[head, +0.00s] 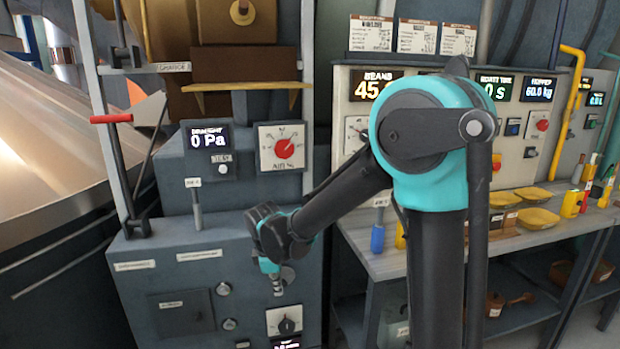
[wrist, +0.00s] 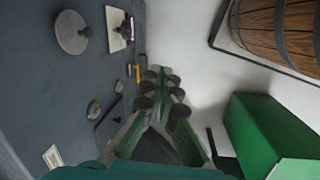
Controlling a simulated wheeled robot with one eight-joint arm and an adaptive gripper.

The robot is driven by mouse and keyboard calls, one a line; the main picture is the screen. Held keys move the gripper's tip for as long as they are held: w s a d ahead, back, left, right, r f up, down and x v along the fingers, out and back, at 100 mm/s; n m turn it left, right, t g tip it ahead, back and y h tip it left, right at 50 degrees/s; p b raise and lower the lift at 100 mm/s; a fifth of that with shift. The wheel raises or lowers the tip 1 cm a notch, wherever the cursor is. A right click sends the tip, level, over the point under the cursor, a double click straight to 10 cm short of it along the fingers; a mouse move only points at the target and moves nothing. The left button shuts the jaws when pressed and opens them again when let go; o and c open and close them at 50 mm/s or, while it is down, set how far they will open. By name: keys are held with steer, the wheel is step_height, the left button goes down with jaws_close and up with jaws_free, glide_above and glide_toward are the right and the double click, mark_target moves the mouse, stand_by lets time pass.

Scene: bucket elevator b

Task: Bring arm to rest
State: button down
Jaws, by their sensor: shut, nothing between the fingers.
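My arm is black and teal and stands in the middle of the head view, bent at a large teal elbow. My gripper (head: 275,280) hangs at the front of the grey control cabinet (head: 185,265), above a dial with a black knob (head: 288,325). It also shows in the wrist view (wrist: 163,88), where its fingers come together beside the cabinet front, shut and empty. Whether the fingertips touch the cabinet is unclear.
A workbench (head: 395,262) with yellow dishes (head: 538,218) and several tools stands right of the cabinet. A red-handled lever (head: 112,118) juts out at the left. The wrist view shows a green box (wrist: 262,135) and a wooden barrel (wrist: 280,28) over pale floor.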

steer(key=s+d+m, duration=0.3)
steer(key=d+m, duration=0.5)
steer(key=d, duration=0.8)
steer(key=s+d+f+m+t, duration=0.2)
steer(key=s+d+f+m, duration=0.1)
steer(key=s+d+m, duration=0.6)
steer(key=d+m, duration=0.1)
steer(key=d, duration=0.2)
steer(key=shift+d+m+y, duration=0.15)
steer(key=shift+m+y, duration=0.15)
steer(key=shift+y, duration=0.1)
